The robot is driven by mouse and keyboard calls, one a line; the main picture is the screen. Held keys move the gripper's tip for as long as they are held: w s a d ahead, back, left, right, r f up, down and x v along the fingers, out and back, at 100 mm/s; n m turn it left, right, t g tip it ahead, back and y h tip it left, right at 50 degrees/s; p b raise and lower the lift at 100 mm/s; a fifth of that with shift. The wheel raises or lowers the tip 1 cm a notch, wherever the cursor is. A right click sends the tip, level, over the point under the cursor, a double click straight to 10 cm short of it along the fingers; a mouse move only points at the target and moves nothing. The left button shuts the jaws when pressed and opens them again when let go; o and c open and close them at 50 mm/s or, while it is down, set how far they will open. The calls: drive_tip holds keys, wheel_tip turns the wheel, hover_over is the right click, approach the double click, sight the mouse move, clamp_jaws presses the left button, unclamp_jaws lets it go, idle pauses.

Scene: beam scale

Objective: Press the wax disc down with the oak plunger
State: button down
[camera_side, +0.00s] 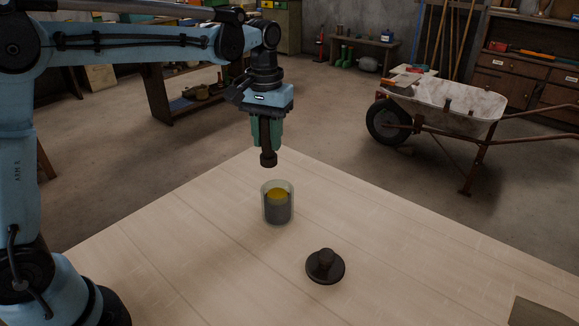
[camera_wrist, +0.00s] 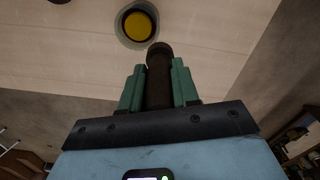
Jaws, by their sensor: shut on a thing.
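The oak plunger (camera_side: 268,159), a dark brown rod with a wider round end, is held upright by my gripper (camera_side: 267,132), its green fingers shut on it. In the wrist view the plunger (camera_wrist: 159,85) points away between the fingers. The wax disc (camera_side: 277,195) is yellow and lies inside a clear cylinder (camera_side: 264,206) on the table, above a dark grey filling. The plunger's end hangs above the cylinder's rim, apart from it. In the wrist view the wax disc (camera_wrist: 137,26) shows round, just beyond the plunger's end.
A dark round piece with a knob (camera_side: 325,268) sits on the pale wooden table (camera_side: 190,235), right of and nearer than the cylinder. A flat grey-brown thing (camera_side: 540,312) is at the bottom right corner. The table around the cylinder is clear. A wheelbarrow (camera_side: 450,105) stands beyond.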

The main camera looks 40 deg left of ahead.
drive_tip(key=s+d+r, duration=0.1)
drive_tip(key=d+r, duration=0.3)
drive_tip(key=shift+s+n, duration=0.4)
drive_tip(key=shift+f, duration=4.15)
drive_tip(key=shift+f, duration=0.75)
wheel_tip(320, 180, up, 9)
